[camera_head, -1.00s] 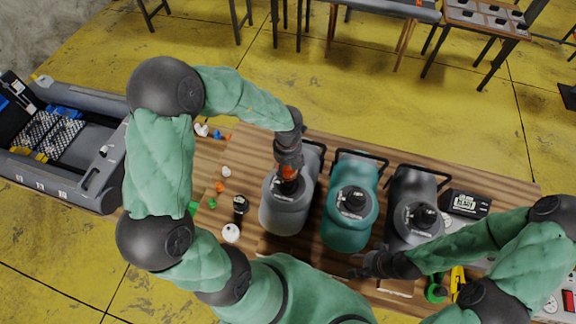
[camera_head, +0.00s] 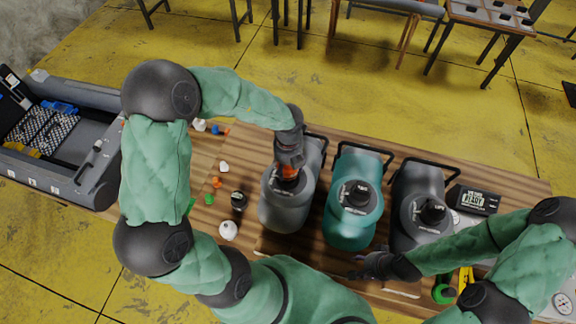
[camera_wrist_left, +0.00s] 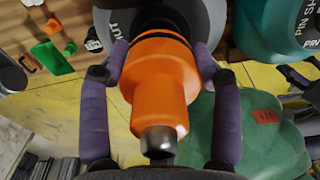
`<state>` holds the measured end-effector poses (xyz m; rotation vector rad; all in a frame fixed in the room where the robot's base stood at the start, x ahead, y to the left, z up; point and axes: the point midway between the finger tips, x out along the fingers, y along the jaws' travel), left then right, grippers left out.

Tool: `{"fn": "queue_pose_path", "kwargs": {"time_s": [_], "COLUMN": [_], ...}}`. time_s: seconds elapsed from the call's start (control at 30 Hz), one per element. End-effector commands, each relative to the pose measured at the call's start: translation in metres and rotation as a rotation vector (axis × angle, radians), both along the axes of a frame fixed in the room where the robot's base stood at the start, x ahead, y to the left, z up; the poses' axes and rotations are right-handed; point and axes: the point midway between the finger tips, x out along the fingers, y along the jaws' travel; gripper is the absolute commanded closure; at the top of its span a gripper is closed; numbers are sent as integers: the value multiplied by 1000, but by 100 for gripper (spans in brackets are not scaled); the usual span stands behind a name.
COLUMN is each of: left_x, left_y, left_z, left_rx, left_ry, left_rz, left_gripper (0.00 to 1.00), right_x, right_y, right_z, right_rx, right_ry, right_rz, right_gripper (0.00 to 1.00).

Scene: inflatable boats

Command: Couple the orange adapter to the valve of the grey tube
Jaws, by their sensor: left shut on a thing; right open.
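The orange adapter (camera_head: 288,173) is held between the fingers of my left gripper (camera_head: 287,163), above the cap area of the leftmost grey tube (camera_head: 278,212). In the left wrist view the adapter (camera_wrist_left: 160,80) fills the middle, with a metal end nearest the camera and a dark ring at its far end. The grey tube's rounded top shows behind it. The valve is hidden by the adapter, so I cannot tell whether they are fully joined. My right gripper (camera_head: 366,268) is open and empty, low in front of the teal tube.
A teal tube (camera_head: 353,215) and a darker grey tube (camera_head: 418,190) stand to the right on the wooden table. A black display box (camera_head: 478,200) reads READY. A white ball-like part (camera_head: 228,230) and small coloured fittings lie left.

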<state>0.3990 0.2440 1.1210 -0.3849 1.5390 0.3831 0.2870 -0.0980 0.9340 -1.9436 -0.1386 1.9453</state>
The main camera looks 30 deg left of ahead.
Motion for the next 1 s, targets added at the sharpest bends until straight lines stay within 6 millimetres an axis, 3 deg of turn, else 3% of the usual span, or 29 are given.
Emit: {"fn": "queue_pose_path", "kwargs": {"time_s": [1.0], "left_x": [-1], "left_y": [0], "left_z": [0], "left_rx": [0], "left_ry": [0], "left_rz": [0], "left_gripper": [70], "right_x": [0], "right_y": [0], "right_z": [13], "right_rx": [0], "right_ry": [0], "right_rz": [0], "right_gripper": [51]}}
